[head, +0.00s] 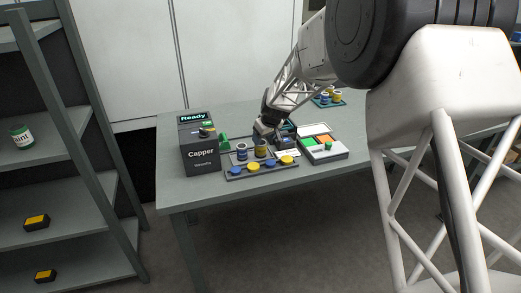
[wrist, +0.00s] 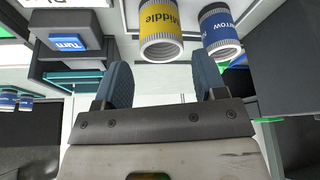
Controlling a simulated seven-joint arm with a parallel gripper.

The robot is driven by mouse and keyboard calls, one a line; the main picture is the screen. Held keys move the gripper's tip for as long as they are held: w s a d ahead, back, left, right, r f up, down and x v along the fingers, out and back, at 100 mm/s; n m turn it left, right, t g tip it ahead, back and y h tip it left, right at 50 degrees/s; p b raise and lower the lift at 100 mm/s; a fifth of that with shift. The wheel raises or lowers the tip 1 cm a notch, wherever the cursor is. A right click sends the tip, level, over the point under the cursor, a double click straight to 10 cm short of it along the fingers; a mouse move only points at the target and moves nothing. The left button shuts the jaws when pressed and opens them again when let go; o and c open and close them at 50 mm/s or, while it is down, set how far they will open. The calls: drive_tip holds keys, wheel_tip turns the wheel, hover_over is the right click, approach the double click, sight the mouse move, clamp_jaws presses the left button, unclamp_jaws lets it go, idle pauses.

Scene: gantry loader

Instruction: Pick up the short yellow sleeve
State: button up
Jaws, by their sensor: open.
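A yellow sleeve (wrist: 161,28) labelled "Middle" shows in the wrist view, just beyond my fingertips and roughly in line with the gap between them. In the head view a yellow sleeve (head: 261,151) stands on the bench next to a blue sleeve (head: 242,151). The blue sleeve labelled "Narrow" (wrist: 219,28) is to its right in the wrist view. My gripper (wrist: 163,78) is open, with nothing between its dark fingers. In the head view my gripper (head: 264,136) is low over the bench, just behind the yellow sleeve, partly hidden by my arm.
The Capper box (head: 201,155), showing "Ready", stands left of the sleeves. A strip with blue and yellow caps (head: 262,173) lies in front. A white tray with coloured compartments (head: 331,156) is at right. More sleeves (head: 325,98) stand at the back. A blue "Turn" block (wrist: 69,42) is near my left finger.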

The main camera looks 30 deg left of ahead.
sight(259, 147)
drive_tip(key=shift+x, duration=0.9)
drive_tip(key=shift+x, duration=2.6)
drive_tip(key=shift+a+r, duration=0.1)
drive_tip(key=c, duration=0.9)
